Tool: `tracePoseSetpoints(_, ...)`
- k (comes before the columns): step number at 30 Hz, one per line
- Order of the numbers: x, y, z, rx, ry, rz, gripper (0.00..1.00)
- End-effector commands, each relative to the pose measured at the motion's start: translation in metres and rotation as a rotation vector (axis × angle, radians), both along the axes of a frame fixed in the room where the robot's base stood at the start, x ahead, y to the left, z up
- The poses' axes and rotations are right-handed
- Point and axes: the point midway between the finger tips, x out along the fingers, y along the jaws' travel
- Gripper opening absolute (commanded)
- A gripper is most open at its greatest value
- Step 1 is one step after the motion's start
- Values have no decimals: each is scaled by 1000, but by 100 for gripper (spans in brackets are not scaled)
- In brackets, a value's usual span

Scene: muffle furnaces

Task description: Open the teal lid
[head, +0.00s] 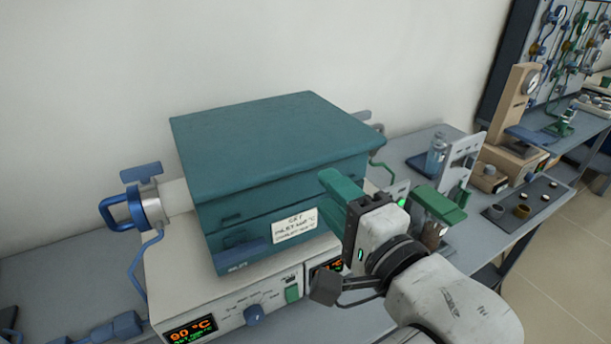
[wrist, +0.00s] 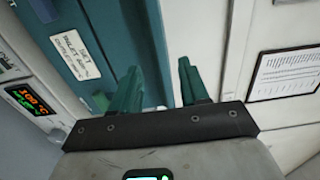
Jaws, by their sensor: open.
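The teal lid (head: 270,145) is the broad top of a box-shaped furnace in the head view, and it lies shut on the teal lower body (head: 225,248). A white label (head: 295,227) is on the furnace's front. In the wrist view the teal front (wrist: 118,30) and the label (wrist: 75,54) fill the left side. My gripper (head: 343,188) is at the furnace's front right corner. In the wrist view its two green fingers (wrist: 160,85) stand apart with nothing held between them. Whether a finger touches the furnace, I cannot tell.
The furnace sits on a white base with a lit display (head: 190,330) and a knob (head: 254,314). A blue clamp fitting (head: 123,210) sticks out at left. A green-topped stand (head: 440,204) and a glass bottle (head: 436,154) stand to the right. The wall behind is bare.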

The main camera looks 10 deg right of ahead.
Motion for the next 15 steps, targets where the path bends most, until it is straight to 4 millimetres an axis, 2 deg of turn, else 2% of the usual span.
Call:
tracePoseSetpoints(9,55,18,1,-3,1,-1,45)
tracePoseSetpoints(15,74,24,0,-3,1,-1,45)
